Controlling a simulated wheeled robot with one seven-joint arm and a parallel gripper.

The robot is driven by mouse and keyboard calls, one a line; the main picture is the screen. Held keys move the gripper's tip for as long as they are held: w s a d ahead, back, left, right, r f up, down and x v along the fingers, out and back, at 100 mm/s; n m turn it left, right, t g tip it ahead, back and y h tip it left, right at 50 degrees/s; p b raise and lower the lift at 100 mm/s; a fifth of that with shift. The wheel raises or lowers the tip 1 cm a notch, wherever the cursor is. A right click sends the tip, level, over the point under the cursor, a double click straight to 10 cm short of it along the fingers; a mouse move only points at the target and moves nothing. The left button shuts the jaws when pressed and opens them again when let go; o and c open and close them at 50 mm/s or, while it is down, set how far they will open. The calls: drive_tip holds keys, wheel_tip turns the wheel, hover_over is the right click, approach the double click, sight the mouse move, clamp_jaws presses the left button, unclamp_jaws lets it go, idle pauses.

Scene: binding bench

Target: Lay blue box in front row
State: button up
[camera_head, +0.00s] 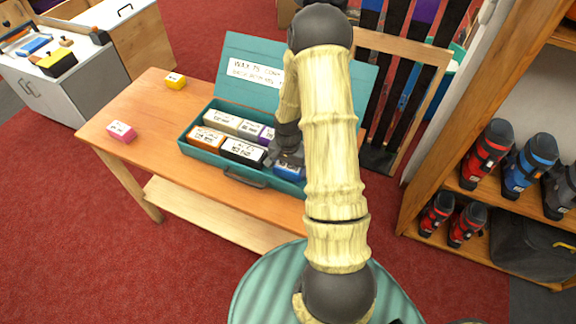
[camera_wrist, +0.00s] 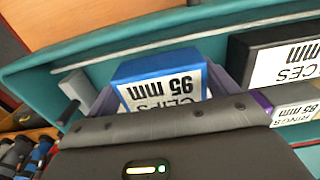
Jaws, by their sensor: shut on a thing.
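My gripper (camera_head: 288,160) reaches down into the open teal case (camera_head: 226,175) on the bench. It is shut on the blue box (camera_wrist: 162,80), whose white label reads "CLIPS 95 mm" in the wrist view. In the head view the blue box (camera_head: 289,172) shows at the right end of the front row, right of the black box (camera_head: 242,151). I cannot tell whether it rests on the case floor. An orange box (camera_head: 207,139) stands at the front row's left.
The case lid (camera_head: 234,68) stands open behind, with a written label. A pink box (camera_head: 121,131) and a yellow box (camera_head: 175,81) lie on the wooden bench (camera_head: 150,105), left of the case. A boot shelf (camera_head: 440,190) stands at the right.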

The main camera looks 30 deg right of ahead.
sight(287, 165)
drive_tip(key=shift+f, duration=0.55)
drive_tip(key=shift+w+f+b, duration=0.1)
drive_tip(key=shift+f+b, duration=0.1)
drive_tip(key=shift+b, duration=0.15)
drive_tip(key=o, duration=0.9)
drive_tip(key=shift+r, duration=0.15)
wheel_tip(287, 165, up, 17)
drive_tip(key=shift+r+b, duration=0.1)
drive_tip(key=shift+b, duration=0.35)
drive_tip(key=shift+a, duration=0.1)
